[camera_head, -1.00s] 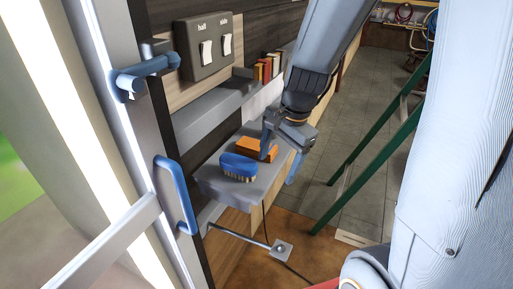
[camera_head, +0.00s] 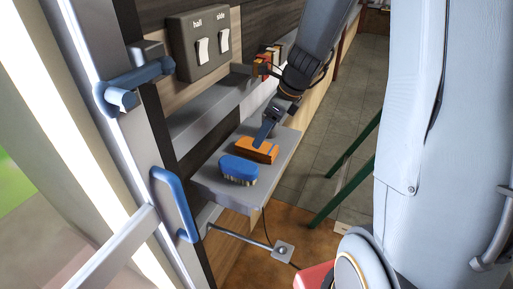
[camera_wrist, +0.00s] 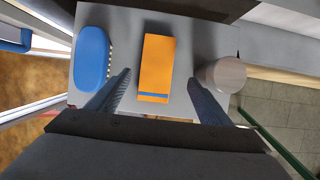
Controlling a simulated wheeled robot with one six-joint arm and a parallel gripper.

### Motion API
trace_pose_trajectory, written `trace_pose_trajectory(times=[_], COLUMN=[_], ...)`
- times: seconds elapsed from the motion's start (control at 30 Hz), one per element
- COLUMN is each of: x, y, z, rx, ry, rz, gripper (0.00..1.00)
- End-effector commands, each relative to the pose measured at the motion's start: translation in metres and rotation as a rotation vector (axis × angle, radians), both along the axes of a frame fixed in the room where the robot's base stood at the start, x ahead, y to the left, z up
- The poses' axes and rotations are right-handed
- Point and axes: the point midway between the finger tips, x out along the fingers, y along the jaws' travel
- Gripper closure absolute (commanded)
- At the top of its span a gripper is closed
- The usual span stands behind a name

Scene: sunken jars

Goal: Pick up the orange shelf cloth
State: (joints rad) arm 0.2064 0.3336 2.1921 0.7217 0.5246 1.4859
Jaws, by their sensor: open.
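The orange shelf cloth (camera_head: 257,149) is a folded orange block on the grey shelf (camera_head: 211,183). In the wrist view the cloth (camera_wrist: 156,66) shows a thin blue stripe near its close end. My gripper (camera_wrist: 155,88) is open, with one finger to each side of the cloth's near end. The fingers appear apart from it. In the head view my gripper (camera_head: 268,133) is over the cloth's far side, and its far finger is hidden. Nothing is held.
A blue brush (camera_head: 239,169) lies on the shelf just left of the cloth. A round grey-brown jar (camera_wrist: 224,75) stands close to the right finger in the wrist view. Several books (camera_head: 268,60) stand on a higher ledge (camera_head: 205,112). A door with blue handles (camera_head: 174,203) is at left.

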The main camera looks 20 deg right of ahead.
Motion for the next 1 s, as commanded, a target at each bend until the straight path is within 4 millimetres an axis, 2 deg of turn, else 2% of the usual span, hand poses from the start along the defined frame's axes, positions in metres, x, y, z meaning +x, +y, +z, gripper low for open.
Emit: trace_pose_trajectory(times=[0.4, 0.7, 0.77, 0.97, 1.0], x=[0.009, 0.011, 0.011, 0.011, 0.011], y=[0.019, 0.021, 0.021, 0.021, 0.021], z=[-0.043, -0.046, -0.046, -0.046, -0.046], rx=[0.000, -0.001, -0.002, -0.002, -0.002], ry=[0.001, -0.001, 0.000, 0.000, 0.000], rz=[0.001, 0.003, 0.003, 0.003, 0.003], gripper=[0.27, 0.27, 0.36, 0.70, 0.72])
